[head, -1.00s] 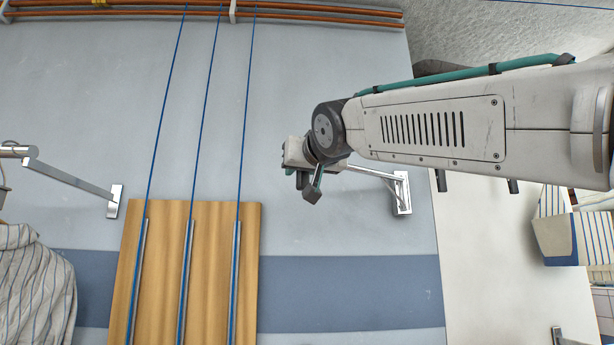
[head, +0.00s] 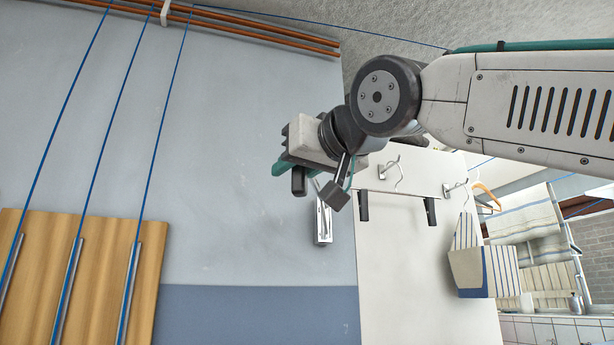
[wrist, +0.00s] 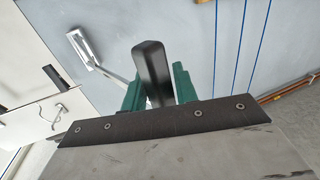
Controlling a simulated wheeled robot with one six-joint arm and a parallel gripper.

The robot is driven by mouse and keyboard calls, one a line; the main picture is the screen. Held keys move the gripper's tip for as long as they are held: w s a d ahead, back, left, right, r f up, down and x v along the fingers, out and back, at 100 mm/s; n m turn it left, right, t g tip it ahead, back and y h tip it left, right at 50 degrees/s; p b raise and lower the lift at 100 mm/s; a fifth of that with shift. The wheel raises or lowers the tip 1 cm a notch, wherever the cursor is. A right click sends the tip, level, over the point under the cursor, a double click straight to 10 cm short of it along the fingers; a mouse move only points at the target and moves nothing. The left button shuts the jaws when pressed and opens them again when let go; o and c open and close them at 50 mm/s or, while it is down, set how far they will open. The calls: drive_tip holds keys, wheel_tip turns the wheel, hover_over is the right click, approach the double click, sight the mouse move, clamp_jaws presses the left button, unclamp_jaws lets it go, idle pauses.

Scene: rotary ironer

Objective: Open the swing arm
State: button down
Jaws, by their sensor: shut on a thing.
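The swing arm is a slim chrome arm on a wall bracket (head: 323,222), in the head view just below my gripper (head: 292,172). The bracket also shows in the wrist view (wrist: 84,48), with the arm (wrist: 116,76) running from it toward my gripper (wrist: 158,88). In the wrist view a black grip (wrist: 151,66) stands between my green fingers, and they are shut on it. In the head view the arm is foreshortened and points out from the wall, its outer part hidden behind my gripper and wrist.
A wooden board (head: 40,265) with blue cords stands at the left. A white panel with hooks (head: 388,167) and black handles is right of the bracket. A striped bag (head: 484,268) hangs farther right. The wall between board and bracket is clear.

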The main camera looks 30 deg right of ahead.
drive_tip(key=shift+s+a+r, duration=0.25)
drive_tip(key=shift+s+a, duration=0.05)
drive_tip(key=shift+s, duration=0.15)
drive_tip(key=c, duration=1.2)
unclamp_jaws()
drive_tip(key=shift+c, duration=0.2)
drive_tip(key=shift+f, duration=0.1)
drive_tip(key=s, duration=0.7)
drive_tip(key=shift+s+d, duration=0.3)
